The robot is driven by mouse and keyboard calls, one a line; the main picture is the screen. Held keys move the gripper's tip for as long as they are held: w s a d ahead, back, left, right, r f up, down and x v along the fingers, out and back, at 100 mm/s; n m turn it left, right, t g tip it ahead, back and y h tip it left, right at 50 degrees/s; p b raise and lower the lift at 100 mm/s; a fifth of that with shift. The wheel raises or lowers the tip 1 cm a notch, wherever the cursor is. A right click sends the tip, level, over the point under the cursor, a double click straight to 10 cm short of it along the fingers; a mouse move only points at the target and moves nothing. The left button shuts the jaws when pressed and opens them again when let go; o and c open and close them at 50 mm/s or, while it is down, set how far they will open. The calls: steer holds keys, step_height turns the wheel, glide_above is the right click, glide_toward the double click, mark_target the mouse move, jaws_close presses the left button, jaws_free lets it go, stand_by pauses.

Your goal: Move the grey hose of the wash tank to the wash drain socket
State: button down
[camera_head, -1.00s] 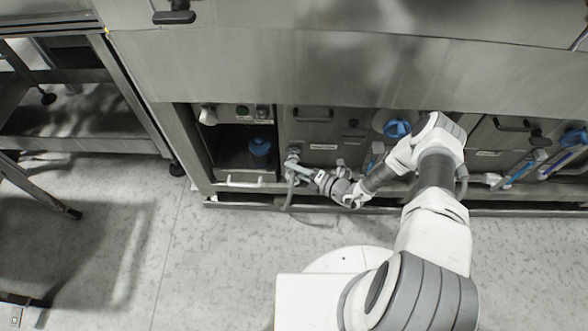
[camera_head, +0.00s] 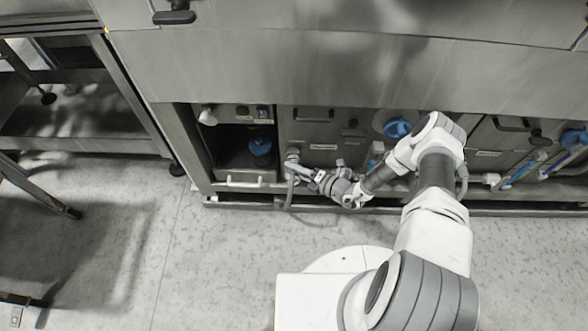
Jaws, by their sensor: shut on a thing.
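My gripper (camera_head: 312,175) reaches left along the low front of the washer. It is shut on the end of the grey hose (camera_head: 289,190), beside a pipe fitting (camera_head: 292,155) on the panel. The hose hangs from there and curves down toward the floor. At this size I cannot tell whether the hose end is seated on the fitting or only touches it. No label naming the wash drain socket is readable, so I cannot tell which fitting it is.
A blue container (camera_head: 260,148) stands in an open bay left of the gripper. A blue round cap (camera_head: 397,128) and blue tubes (camera_head: 525,168) are to the right. A rail (camera_head: 245,186) runs along the bottom front.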

steer(key=shift+s, duration=0.15)
steer(key=shift+s+a+p, duration=0.1)
steer(key=shift+s+p, duration=0.7)
steer(key=shift+s, duration=1.5)
